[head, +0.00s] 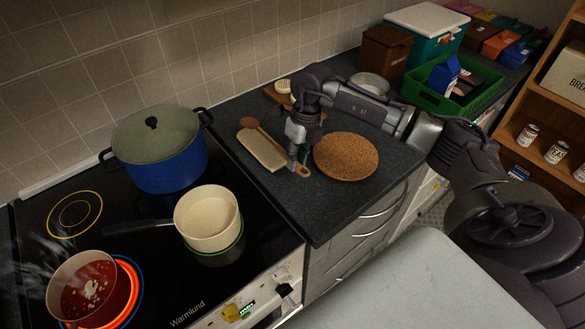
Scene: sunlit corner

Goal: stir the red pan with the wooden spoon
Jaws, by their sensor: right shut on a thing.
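The red pan (68,300) sits on a glowing orange burner at the lower left of the cooktop, with reddish contents, pale bits on top and steam rising. The wooden spoon (249,123) lies slanted over a cream rectangular spoon rest (262,150) on the dark counter, its bowl end toward the wall. My right gripper (298,166) points down and is shut on the spoon's handle near its front end. The fingers partly hide the handle. My left gripper is out of view.
A blue lidded pot (160,165) and a cream saucepan (206,222) with a dark handle stand between the spoon and the red pan. A round cork mat (346,158) lies right of my gripper. A green crate (487,83) stands farther back.

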